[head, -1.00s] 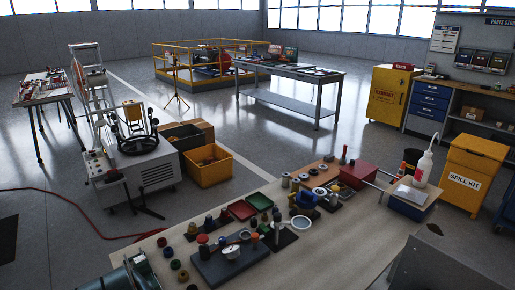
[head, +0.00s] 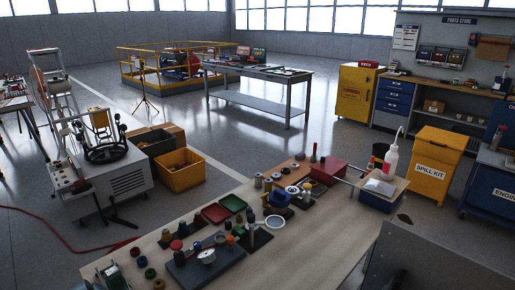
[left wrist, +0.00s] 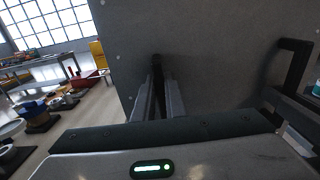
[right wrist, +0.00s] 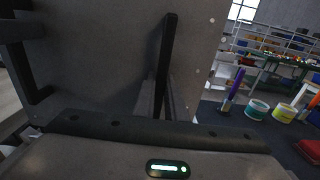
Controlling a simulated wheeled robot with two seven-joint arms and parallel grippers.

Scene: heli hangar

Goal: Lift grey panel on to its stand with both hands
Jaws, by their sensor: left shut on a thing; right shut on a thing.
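The grey panel (head: 425,265) shows at the lower right of the head view, tilted, with a dark spot near its top corner. It fills much of the left wrist view (left wrist: 215,50) and the right wrist view (right wrist: 90,60), where black handles stand out from its face. My left gripper (left wrist: 160,88) is shut on one black handle (left wrist: 157,68). The other handle (left wrist: 295,75) shows at that view's right. My right gripper (right wrist: 165,92) is shut on its handle (right wrist: 168,50). Neither gripper is clearly visible in the head view. I cannot make out the stand.
A workbench (head: 320,235) with several small parts and trays lies in front, close to the panel. A yellow spill kit bin (head: 432,170) and a blue cabinet (head: 490,185) stand at the right. A white cart (head: 105,185) stands left. Open floor lies behind the bench.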

